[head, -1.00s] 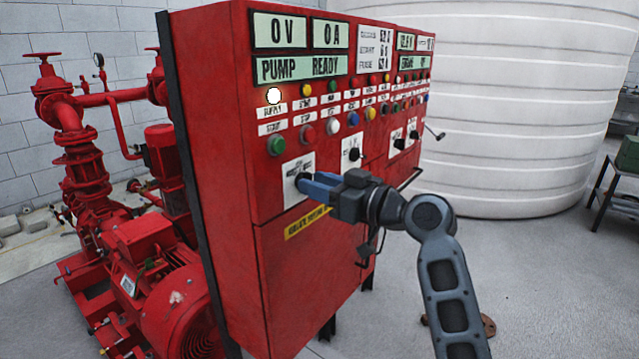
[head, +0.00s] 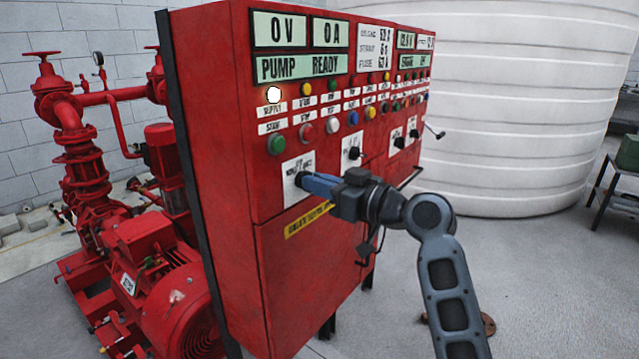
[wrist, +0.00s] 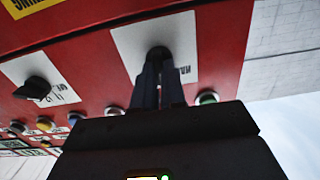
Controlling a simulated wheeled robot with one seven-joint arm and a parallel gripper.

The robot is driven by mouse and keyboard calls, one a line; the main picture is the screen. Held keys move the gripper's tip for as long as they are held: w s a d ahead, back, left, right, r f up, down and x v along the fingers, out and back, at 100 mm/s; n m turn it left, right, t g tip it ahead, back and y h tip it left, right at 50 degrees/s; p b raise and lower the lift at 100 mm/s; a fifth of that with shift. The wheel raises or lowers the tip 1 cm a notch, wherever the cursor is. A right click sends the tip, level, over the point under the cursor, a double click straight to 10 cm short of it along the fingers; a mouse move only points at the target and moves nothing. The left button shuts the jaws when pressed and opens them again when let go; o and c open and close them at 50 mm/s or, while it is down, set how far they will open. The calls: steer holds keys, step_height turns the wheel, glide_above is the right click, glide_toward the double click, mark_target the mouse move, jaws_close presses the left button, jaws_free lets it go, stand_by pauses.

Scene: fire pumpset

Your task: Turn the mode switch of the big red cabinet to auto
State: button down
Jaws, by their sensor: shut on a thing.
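The big red cabinet (head: 300,250) stands in the middle of the head view. Its mode switch (head: 301,178) is a dark knob on a white label plate (head: 298,168), low on the left part of the front; my gripper's fingers mostly hide it. My gripper (head: 312,184) is shut on this switch, coming from the right. In the wrist view the two dark fingers (wrist: 158,85) reach the switch (wrist: 158,54) on its white plate. The angle of the knob cannot be told.
A second black switch (head: 353,153) sits on the plate to the right, with further knobs beyond. Coloured buttons, such as a green one (head: 276,144), line the panel above. A red pump (head: 150,270) stands left, a white tank (head: 500,100) behind right.

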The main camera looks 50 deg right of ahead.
steer(key=shift+d+m+p, duration=0.15)
steer(key=shift+m+p, duration=1.95)
steer(key=shift+m, duration=2.1)
steer(key=c, duration=1.2)
jaws_free()
steer(key=shift+f, duration=0.1)
